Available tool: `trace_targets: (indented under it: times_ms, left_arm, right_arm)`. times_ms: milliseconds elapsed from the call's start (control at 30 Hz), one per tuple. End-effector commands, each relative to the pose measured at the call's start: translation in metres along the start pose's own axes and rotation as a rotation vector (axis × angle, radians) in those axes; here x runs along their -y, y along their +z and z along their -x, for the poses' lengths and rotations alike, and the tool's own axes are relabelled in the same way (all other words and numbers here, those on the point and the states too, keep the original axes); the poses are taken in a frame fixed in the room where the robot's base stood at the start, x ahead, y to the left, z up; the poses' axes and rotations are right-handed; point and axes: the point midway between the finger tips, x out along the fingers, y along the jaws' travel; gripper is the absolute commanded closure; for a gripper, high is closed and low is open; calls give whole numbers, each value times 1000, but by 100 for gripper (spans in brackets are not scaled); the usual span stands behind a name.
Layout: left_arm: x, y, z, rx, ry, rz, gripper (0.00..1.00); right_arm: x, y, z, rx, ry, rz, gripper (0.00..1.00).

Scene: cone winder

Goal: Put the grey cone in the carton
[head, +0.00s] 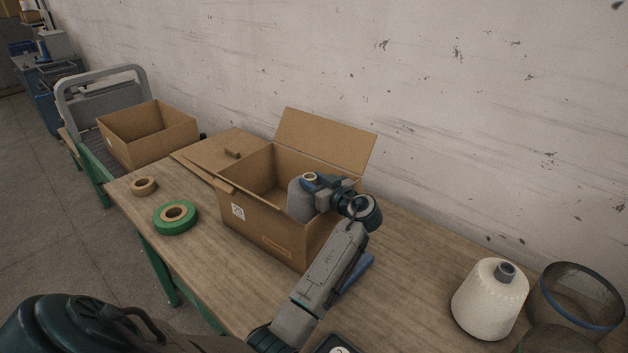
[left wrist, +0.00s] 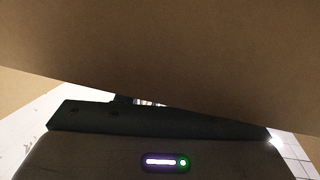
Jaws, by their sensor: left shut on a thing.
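The carton (head: 262,232) stands open on the table, its back flap raised. The grey cone (head: 298,203) is upright in the right part of the carton's opening, with its tan core end at the top. My left gripper (head: 318,184) is shut on the cone near its top, reaching over the carton's right side. The cone's lower part is hidden behind the carton's front wall, so I cannot tell if it touches the bottom. In the left wrist view a plain cardboard face (left wrist: 160,60) fills most of the picture; the cone does not show there. My right gripper is not in view.
A white yarn cone (head: 490,298) and a mesh-like round container (head: 574,297) stand at the right. A green tape roll (head: 176,222) and a small tan roll (head: 144,187) lie at the left. Another open box (head: 165,150) stands behind them. The wall runs along the table's back.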

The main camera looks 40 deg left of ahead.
Motion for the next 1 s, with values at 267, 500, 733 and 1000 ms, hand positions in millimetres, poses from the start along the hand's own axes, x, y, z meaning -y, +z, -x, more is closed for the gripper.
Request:
trace_targets:
  times_ms: [267,500,733,1000]
  left_arm:
    - [0,6,-1,-4,1,4,100]
    - [0,10,-1,-4,1,4,100]
    - [0,14,-2,-3,1,3,100]
    - [0,21,-2,0,0,-1,100]
  right_arm:
    - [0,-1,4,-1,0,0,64]
    - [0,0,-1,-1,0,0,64]
    - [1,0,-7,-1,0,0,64]
    - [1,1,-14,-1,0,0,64]
